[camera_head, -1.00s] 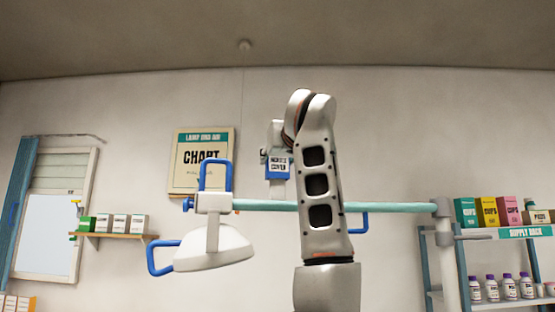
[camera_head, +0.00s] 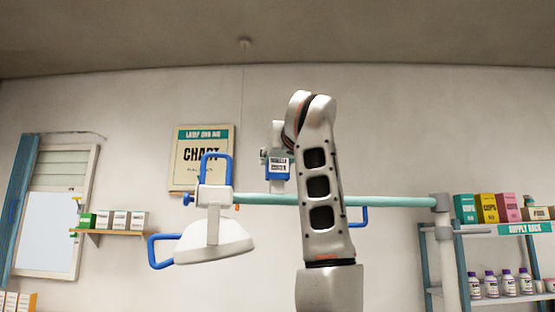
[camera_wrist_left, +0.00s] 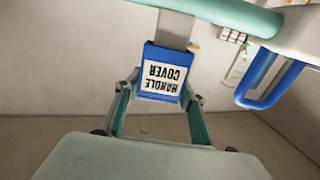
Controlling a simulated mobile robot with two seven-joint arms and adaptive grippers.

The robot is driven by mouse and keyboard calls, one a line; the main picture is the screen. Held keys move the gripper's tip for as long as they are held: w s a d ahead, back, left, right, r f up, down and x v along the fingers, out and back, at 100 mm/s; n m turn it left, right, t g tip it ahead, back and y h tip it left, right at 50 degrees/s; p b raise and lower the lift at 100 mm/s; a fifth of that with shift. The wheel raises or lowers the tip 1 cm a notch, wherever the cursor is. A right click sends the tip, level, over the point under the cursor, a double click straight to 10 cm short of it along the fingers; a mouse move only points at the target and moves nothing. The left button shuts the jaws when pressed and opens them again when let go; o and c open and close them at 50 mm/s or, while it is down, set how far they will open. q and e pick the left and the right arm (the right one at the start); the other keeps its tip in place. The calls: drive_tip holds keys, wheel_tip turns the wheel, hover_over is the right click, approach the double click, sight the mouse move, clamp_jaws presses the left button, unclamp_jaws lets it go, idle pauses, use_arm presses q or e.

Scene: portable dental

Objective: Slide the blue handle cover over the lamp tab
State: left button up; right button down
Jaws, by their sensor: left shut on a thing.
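The blue handle cover (camera_head: 278,166), with a white label, is held upright by my left gripper (camera_head: 277,143) above the teal lamp bar (camera_head: 390,202). In the left wrist view the cover (camera_wrist_left: 165,75) sits between the two fingers of my gripper (camera_wrist_left: 160,98), which are shut on its sides. The flat grey lamp tab (camera_wrist_left: 175,28) runs from the bar to the cover's edge in that view. In the head view the tab (camera_head: 279,186) shows below the cover, in line with it. I cannot tell how much of the tab is inside. My right gripper is out of view.
The white lamp head (camera_head: 215,242) with blue loop handles (camera_head: 165,251) hangs left of the tab. A post (camera_head: 444,245) carries the bar's right end. A supply rack (camera_head: 505,245) stands at right, and a wall chart (camera_head: 202,158) is behind.

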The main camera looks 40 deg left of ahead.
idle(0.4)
use_arm(q)
drive_tip(key=shift+f+b, duration=0.5)
drive_tip(key=shift+f, duration=0.25)
idle(0.5)
drive_tip(key=shift+f, duration=0.4)
drive_tip(key=shift+f+b, duration=0.25)
drive_tip(key=shift+b, duration=0.1)
drive_tip(key=o, duration=0.9)
